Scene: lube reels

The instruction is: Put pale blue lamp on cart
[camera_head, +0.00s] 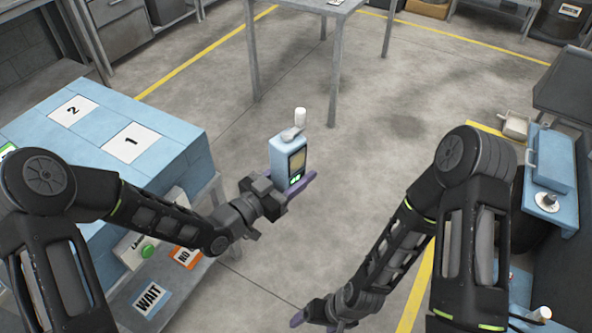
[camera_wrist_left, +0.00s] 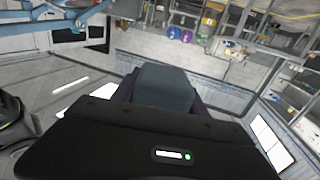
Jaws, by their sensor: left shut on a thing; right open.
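The pale blue lamp (camera_head: 278,161), a boxy body with a dark and yellow front panel and a white knob on top, is upright in my left gripper (camera_head: 297,187). The purple fingers are shut on its lower part, and it is held over open floor. In the left wrist view a grey-blue block (camera_wrist_left: 165,86), likely the lamp, shows between the fingers. My right gripper (camera_head: 302,318) is open and empty, low at the bottom middle. No cart is clearly identifiable; a blue-topped unit (camera_head: 562,215) at the right edge may be it.
A blue-topped bench (camera_head: 185,137) with cards marked 1 and 2 stands at left, with a lower shelf (camera_head: 172,280) holding signs. A blue case (camera_head: 553,160) and a round white-based item (camera_head: 547,202) sit on the right unit. A grey table (camera_head: 292,8) stands behind; the middle floor is clear.

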